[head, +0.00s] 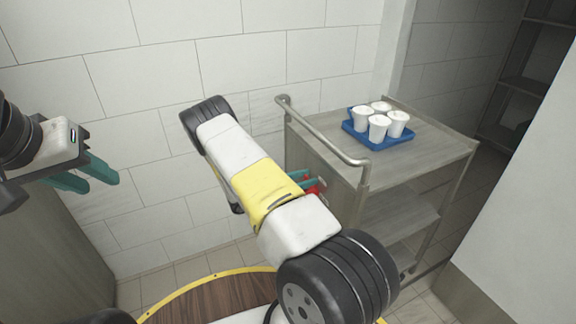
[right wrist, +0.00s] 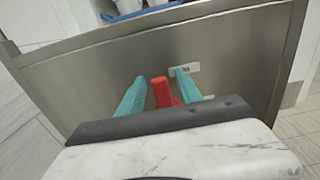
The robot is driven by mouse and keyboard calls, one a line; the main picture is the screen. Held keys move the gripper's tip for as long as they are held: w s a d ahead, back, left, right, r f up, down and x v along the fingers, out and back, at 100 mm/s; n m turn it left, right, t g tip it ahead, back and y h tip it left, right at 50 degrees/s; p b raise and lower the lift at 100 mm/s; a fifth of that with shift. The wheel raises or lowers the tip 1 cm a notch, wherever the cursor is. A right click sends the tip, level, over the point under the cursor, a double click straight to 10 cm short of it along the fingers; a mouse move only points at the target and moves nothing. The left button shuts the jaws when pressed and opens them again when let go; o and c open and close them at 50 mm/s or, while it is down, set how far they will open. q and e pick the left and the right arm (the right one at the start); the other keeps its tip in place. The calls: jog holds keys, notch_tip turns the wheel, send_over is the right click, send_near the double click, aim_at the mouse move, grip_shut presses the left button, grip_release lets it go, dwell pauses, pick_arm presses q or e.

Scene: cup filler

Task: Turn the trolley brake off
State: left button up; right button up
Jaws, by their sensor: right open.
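The grey metal trolley (head: 450,150) stands right of centre in the head view. A red brake lever (right wrist: 162,92) sticks out from its end panel, low in the picture of the right wrist view. It shows as a small red patch (head: 315,187) in the head view, partly hidden by my arm. My right gripper (right wrist: 160,78) is open, with one teal finger on each side of the red lever. I cannot tell whether either finger touches it. My left gripper (head: 101,182) is open and empty at the far left, away from the trolley.
A blue tray (head: 376,143) with several white cups (head: 379,127) sits on the trolley top. The trolley's rail handle (head: 325,136) rises above the end panel beside my right arm. A small label (right wrist: 187,69) is on the panel. A tiled wall (head: 150,100) stands behind.

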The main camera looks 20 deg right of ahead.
jog(key=shift+c, duration=0.4)
grip_shut()
dwell(1.1)
